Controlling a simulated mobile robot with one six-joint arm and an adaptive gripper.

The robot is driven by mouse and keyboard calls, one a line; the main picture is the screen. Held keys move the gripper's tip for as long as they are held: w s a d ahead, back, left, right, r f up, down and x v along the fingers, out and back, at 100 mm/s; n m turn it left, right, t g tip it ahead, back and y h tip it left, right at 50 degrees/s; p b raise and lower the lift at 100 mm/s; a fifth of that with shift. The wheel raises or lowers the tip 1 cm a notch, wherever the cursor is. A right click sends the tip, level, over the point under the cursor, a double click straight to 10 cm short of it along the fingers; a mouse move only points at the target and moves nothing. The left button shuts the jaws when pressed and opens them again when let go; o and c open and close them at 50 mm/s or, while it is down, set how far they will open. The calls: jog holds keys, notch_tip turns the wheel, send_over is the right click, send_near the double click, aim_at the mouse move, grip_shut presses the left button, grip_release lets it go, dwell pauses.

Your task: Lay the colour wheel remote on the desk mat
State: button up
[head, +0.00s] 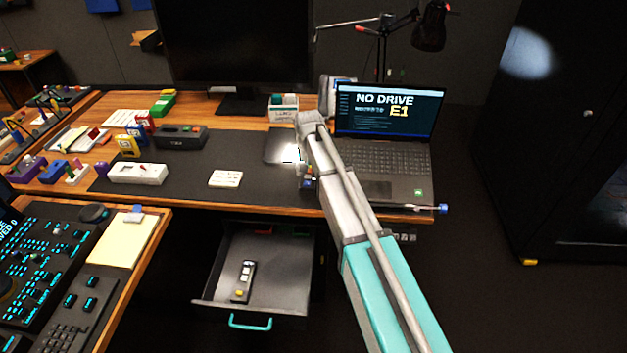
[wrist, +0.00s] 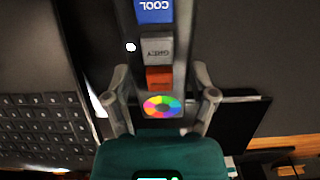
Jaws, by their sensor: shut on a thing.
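The colour wheel remote (wrist: 158,58) is between the fingers of my gripper (wrist: 160,78) in the wrist view. It is a long grey body with a multicoloured wheel, an orange-red button, a grey button marked GREY and a blue button marked COOL. Its far end is cut off by the frame. My gripper (head: 304,182) is over the right part of the dark desk mat (head: 270,192) in the head view, left of the laptop. The remote is mostly hidden there, and its height above the mat is unclear.
The laptop (head: 380,155) stands close to the right of my gripper. A white card (head: 225,179), a white device (head: 138,173) and a dark box (head: 181,136) are on the mat's left part. Below, an open drawer (head: 280,270) holds another remote (head: 244,281).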

jog(key=shift+w+f+b, duration=0.5)
jog(key=shift+f+b, duration=0.15)
jog(key=shift+b, duration=0.05)
jog(key=shift+s+f+b, duration=0.1)
jog(key=shift+f+b, duration=1.25)
jog(key=shift+f, duration=0.15)
jog(key=o, duration=1.1)
notch_tip(320, 180, up, 12)
jog(key=p, duration=1.2)
jog(key=shift+r, duration=0.2)
